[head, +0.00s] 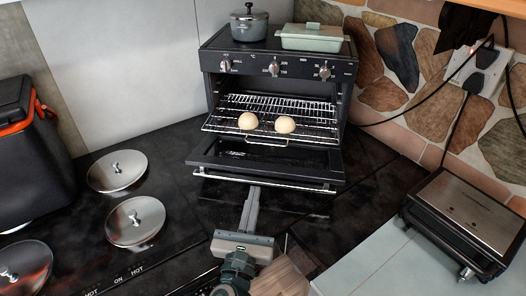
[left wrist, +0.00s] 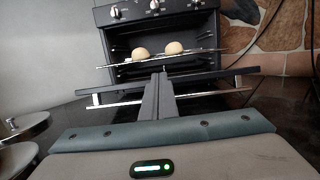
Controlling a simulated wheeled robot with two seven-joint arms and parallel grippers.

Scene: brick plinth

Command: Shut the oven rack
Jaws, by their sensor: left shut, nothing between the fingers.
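The black oven (head: 283,78) stands on the dark counter with its door (head: 270,163) folded down at the front. The wire oven rack (head: 312,122) sticks out of the cavity over the open door, with two pale buns (head: 285,124) on it. The rack also shows edge-on in the left wrist view (left wrist: 195,54). My left gripper (head: 252,192) is shut and empty. Its fingers point at the oven, just in front of the door's handle bar in the head view; I cannot tell whether they touch it. My right gripper is not in view.
A grey pot (head: 249,25) and a green lidded dish (head: 310,38) stand on the oven. Covered hobs (head: 135,220) lie at the left beside a black and orange box (head: 30,150). A contact grill (head: 468,222) stands at the right, with cables behind.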

